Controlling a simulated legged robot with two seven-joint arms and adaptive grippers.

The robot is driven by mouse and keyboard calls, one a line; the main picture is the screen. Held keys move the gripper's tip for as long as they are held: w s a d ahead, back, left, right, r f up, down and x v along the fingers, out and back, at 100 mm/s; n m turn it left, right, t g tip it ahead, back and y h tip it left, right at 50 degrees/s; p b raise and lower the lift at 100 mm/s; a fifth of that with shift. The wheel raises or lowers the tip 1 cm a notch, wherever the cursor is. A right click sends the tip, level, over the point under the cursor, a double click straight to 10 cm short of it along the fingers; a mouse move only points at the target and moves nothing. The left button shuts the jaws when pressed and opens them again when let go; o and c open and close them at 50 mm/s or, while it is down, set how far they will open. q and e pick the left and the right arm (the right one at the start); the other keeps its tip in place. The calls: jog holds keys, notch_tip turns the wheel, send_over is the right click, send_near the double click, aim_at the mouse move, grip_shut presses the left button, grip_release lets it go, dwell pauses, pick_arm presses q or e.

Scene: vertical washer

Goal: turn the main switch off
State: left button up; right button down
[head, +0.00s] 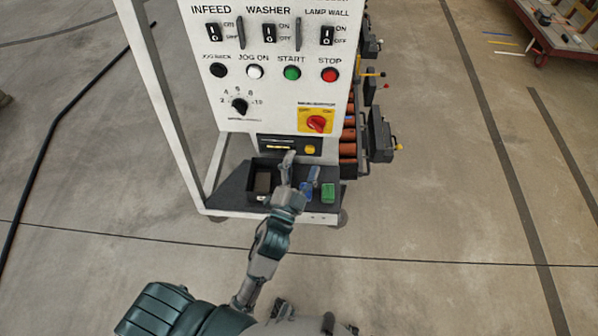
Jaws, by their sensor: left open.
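The main switch is a red rotary knob (316,123) on a yellow square plate (302,118) at the lower right of the white control panel (262,97). The knob's handle looks slanted, but its exact position is too small to read. My left gripper (300,172) is open in front of the lower panel, below and slightly left of the knob and apart from it. No object shows between its fingers. My right gripper is not in view.
Below the panel, a dark shelf (232,188) carries a black bin (263,183) and a green block (328,193). Black toggle switches and coloured buttons lie above the knob. Grey boxes (380,137) jut out at the panel's right. The floor in front is clear.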

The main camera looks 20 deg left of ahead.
pick_arm(q)
jog(key=shift+v, duration=1.45)
jog(key=shift+f, duration=0.1)
jog(key=s+f+n+g, duration=0.2)
jog(key=f+g, duration=0.3)
jog(key=f, duration=1.4)
jog(key=s+f+n+g, duration=0.15)
jog(key=f+g, duration=0.45)
jog(key=f, duration=1.2)
jog(key=s+a+f+n+g, duration=0.1)
jog(key=s+f+g, duration=0.3)
jog(key=s+f, duration=0.6)
jog(key=s+a+f+n+g, duration=0.2)
jog(key=s+a+f+g, duration=0.2)
jog(key=s+f, duration=0.7)
jog(key=shift+s+f, duration=0.15)
jog(key=shift+s, duration=0.85)
